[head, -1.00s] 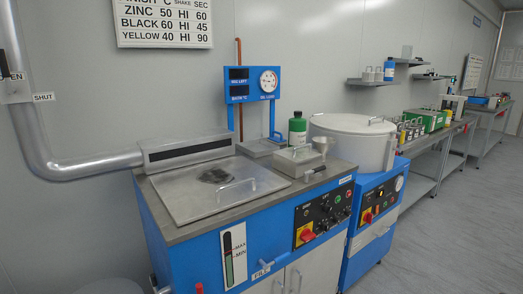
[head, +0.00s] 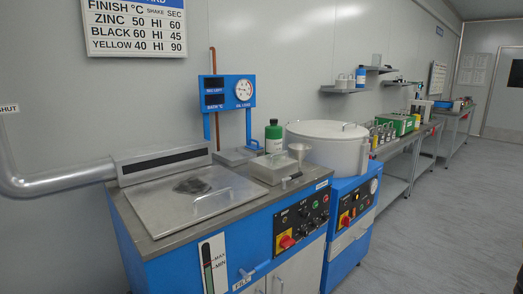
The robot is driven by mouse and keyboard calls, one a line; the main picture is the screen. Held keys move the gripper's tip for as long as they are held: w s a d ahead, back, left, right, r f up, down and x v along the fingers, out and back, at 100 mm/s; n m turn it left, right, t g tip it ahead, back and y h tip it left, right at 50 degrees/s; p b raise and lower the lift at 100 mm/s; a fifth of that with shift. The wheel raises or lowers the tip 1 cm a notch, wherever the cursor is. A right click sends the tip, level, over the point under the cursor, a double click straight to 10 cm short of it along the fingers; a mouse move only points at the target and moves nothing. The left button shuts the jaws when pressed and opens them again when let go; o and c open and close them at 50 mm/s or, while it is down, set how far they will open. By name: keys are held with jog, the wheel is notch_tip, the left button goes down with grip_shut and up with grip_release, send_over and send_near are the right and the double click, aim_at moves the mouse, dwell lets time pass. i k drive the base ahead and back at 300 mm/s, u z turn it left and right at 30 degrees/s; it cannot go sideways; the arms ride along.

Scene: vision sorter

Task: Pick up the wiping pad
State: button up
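I cannot make out a wiping pad for certain in the head view. A dark flat patch (head: 191,186) shows on the metal lid (head: 160,206) of the blue bench unit; I cannot tell whether it is a mark, an opening or a separate thing. My gripper is not in view.
Benches run along the wall beyond. The grey floor (head: 450,230) at right is clear.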

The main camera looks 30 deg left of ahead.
aim_at(254, 149)
jog(key=z, duration=0.5)
jog(key=k, duration=0.6)
jog(key=z, duration=0.4)
jog(key=i, duration=1.3)
jog(key=u, duration=0.95)
jog(key=i, duration=1)
jog(key=u, duration=1.5)
jog(key=i, duration=0.45)
jog(key=u, duration=0.4)
